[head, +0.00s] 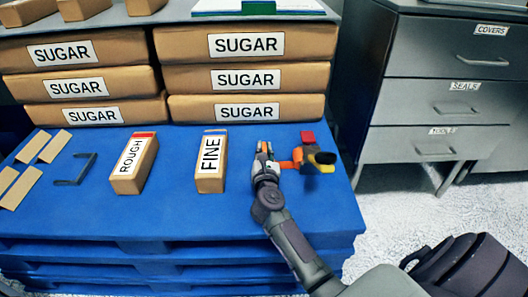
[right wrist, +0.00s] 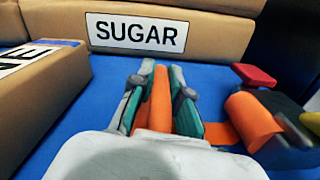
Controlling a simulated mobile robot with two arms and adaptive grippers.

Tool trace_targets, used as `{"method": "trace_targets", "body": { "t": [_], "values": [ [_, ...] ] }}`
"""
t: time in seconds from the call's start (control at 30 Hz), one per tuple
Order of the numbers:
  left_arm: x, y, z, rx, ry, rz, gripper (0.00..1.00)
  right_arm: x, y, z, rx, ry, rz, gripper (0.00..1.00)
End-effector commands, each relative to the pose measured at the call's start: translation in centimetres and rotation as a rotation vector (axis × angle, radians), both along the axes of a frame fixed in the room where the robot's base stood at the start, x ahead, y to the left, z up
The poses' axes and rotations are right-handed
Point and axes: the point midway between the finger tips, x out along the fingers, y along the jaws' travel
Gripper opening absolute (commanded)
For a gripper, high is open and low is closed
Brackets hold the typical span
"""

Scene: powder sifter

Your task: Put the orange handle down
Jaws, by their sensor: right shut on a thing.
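My right gripper (head: 264,151) is low over the blue pallet top, right of the FINE box. Its fingers are shut on the orange handle (right wrist: 160,105), which shows as an upright orange bar between the pads in the right wrist view. Just right of the fingers, a flat orange strip (right wrist: 222,133) runs toward a thick orange cylinder (right wrist: 252,118). I cannot tell whether these join the held handle. Whether the handle touches the pallet is hidden. My left gripper is not in view.
Red (head: 307,138), black (head: 325,157) and yellow parts cluster right of the gripper. The ROUGH box (head: 134,163) and FINE box (head: 211,163) stand to its left. SUGAR bags (head: 246,107) stack behind. The blue pallet (head: 210,222) is bare in front.

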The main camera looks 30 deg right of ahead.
Motion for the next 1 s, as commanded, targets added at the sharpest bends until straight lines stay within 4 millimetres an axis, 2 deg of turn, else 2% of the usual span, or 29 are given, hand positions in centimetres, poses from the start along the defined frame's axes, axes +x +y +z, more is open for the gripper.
{"method": "trace_targets", "body": {
  "t": [0.13, 0.17, 0.3, 0.7, 0.83, 0.9, 1.0],
  "values": [
    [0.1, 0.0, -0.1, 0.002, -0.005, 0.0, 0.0, 0.0, 0.0, -0.3, 0.001, -0.001, 0.0, 0.0],
    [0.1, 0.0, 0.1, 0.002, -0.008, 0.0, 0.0, 0.0, 0.0, -0.4, 0.0, 0.0, 0.0, 0.17],
    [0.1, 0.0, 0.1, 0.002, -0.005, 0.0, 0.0, 0.0, 0.0, -0.3, 0.0, 0.0, 0.0, 0.41],
    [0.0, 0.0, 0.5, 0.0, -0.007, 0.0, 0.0, -0.2, 0.2, 0.1, 0.002, 0.001, 0.0, 0.41],
    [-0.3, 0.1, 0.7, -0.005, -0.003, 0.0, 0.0, -2.0, 1.3, 0.1, 0.003, 0.004, 0.001, 0.41],
    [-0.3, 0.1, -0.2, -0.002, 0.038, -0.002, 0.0, -3.3, 2.1, 0.1, 0.004, 0.003, 0.001, 0.41],
    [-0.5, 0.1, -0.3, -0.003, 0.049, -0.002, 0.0, -5.3, 3.3, 0.1, 0.004, 0.003, 0.001, 0.41]
  ]
}}
